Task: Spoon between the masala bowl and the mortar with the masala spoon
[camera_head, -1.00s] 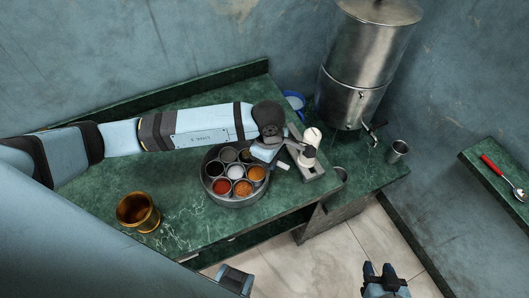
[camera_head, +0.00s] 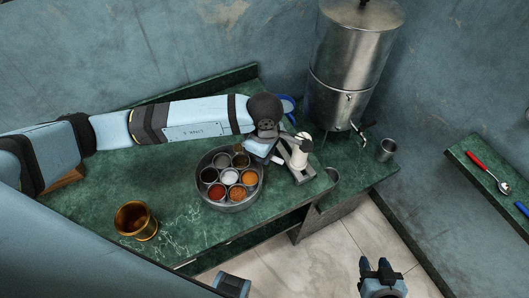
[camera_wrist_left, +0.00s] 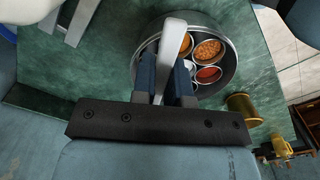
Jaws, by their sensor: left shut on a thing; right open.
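The masala bowl (camera_head: 203,198) is a round steel tin holding several small cups of coloured spices on the green counter. My left gripper (camera_wrist_left: 168,78) is shut on the pale handle of the masala spoon (camera_wrist_left: 175,35), at the tin's far right edge in the head view. The spoon's scooping end cannot be made out. A brass vessel, apparently the mortar (camera_head: 136,224), stands left of the tin near the counter's front edge; it also shows in the left wrist view (camera_wrist_left: 240,108). My right gripper (camera_head: 376,266) is open and empty, over the floor at lower right.
A grey stand with a white upright part (camera_head: 300,152) stands right of the tin, close to my left gripper. A large steel water dispenser (camera_head: 345,85) and a steel cup (camera_head: 386,150) are beyond. A red-handled spoon (camera_head: 480,163) lies on the right ledge. Counter between tin and brass vessel is clear.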

